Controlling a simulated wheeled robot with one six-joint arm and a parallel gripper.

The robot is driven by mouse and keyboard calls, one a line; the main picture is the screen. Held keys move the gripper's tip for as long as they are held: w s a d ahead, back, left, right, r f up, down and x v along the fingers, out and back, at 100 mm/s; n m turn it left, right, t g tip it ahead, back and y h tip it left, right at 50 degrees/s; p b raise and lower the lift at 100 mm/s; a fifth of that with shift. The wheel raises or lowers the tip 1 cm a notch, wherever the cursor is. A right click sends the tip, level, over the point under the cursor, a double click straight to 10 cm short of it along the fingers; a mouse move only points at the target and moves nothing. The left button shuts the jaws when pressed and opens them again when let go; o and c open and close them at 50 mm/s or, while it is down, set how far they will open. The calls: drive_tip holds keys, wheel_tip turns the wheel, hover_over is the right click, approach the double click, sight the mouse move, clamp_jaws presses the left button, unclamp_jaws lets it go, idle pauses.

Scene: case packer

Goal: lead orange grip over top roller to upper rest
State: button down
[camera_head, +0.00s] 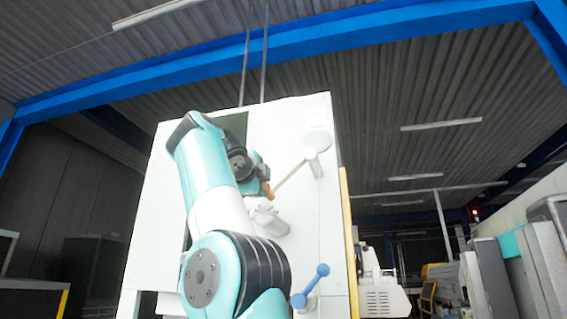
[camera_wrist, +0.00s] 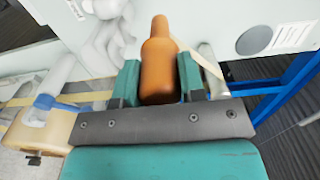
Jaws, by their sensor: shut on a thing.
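The orange grip (camera_wrist: 160,68) is bottle-shaped and stands between the two green fingers of my gripper (camera_wrist: 158,62), which is shut on it. In the head view, the orange grip (camera_head: 267,190) shows as a small patch at the end of my gripper (camera_head: 261,181), in front of the white machine face. A pale strip runs from near the grip up and right to a white roller (camera_head: 314,165). In the wrist view, a grey cylinder (camera_wrist: 211,68) stands just right of the right finger, with the strip (camera_wrist: 206,62) close to it. I cannot make out the upper rest.
The white cabinet (camera_head: 305,130) fills the middle of the head view. A round white disc (camera_head: 318,141) sits above the roller. Pale rounded parts (camera_head: 266,218) sit below my gripper. A blue handle (camera_head: 311,285) juts out at the lower right. A yellow edge (camera_head: 348,240) borders the cabinet.

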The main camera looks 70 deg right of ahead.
drive_tip(key=shift+f, duration=0.15)
drive_tip(key=shift+s+a+f+b, duration=0.1)
drive_tip(key=shift+a+f+b, duration=0.1)
drive_tip(key=shift+f+b, duration=1.2)
drive_tip(key=shift+r, duration=0.1)
unclamp_jaws()
